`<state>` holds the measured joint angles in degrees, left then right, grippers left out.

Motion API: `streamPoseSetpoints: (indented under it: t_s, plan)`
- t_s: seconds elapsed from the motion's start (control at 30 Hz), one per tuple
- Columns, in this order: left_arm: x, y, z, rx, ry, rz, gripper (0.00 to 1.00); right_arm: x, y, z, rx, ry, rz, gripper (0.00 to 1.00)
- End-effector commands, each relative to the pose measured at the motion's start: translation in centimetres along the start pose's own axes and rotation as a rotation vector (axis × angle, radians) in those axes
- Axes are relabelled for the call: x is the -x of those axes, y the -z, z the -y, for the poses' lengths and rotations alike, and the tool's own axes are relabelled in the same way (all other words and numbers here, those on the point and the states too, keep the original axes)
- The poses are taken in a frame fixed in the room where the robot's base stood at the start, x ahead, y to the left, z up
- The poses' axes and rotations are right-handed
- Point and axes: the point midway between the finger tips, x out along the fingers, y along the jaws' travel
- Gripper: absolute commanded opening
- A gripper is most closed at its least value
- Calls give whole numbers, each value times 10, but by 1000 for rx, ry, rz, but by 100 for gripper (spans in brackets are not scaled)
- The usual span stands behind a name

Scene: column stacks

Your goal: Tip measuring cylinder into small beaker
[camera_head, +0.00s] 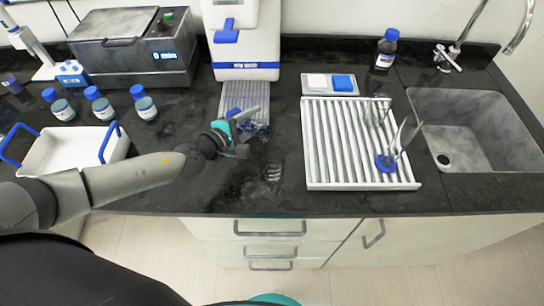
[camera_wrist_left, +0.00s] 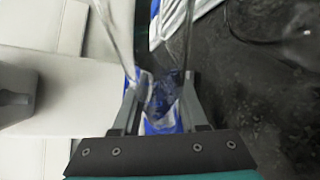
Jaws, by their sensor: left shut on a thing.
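My left gripper (camera_head: 245,132) is shut on a clear glass vessel with blue on it, which looks like the measuring cylinder (camera_head: 260,130). In the left wrist view the clear glass (camera_wrist_left: 160,55) stands between the fingers of the gripper (camera_wrist_left: 163,105), with blue showing near the fingertips. Its tilt is hard to tell. A small clear beaker (camera_head: 272,173) stands on the dark counter, below and to the right of the gripper in the head view. A round glass rim, probably the beaker (camera_wrist_left: 292,32), shows at the upper right of the wrist view. My right gripper is not in view.
A white drying rack (camera_head: 314,150) to the right carries glassware, one piece with a blue base (camera_head: 386,163). A white instrument (camera_head: 243,52) stands behind the gripper. Blue-capped bottles (camera_head: 144,104) and a white tray (camera_head: 62,152) are to the left. The sink (camera_head: 480,125) is far right.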

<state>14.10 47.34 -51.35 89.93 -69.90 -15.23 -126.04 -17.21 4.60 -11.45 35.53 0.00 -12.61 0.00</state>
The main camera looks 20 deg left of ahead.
Motion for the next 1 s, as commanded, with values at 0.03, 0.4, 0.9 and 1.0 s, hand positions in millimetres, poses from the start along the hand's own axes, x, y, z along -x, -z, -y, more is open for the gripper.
streamPoseSetpoints:
  t_s: [0.03, 0.4, 0.9, 1.0]
  plan:
    - [-1, 2, 1, -23, -11, -3, 0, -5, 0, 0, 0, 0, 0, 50]
    - [-2, 5, 0, -139, -61, -20, 0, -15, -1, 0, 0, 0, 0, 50]
    - [0, 1, -5, -220, -94, -33, 0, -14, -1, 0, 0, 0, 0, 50]
    - [1, 0, -5, -231, -98, -34, 0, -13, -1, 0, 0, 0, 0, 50]
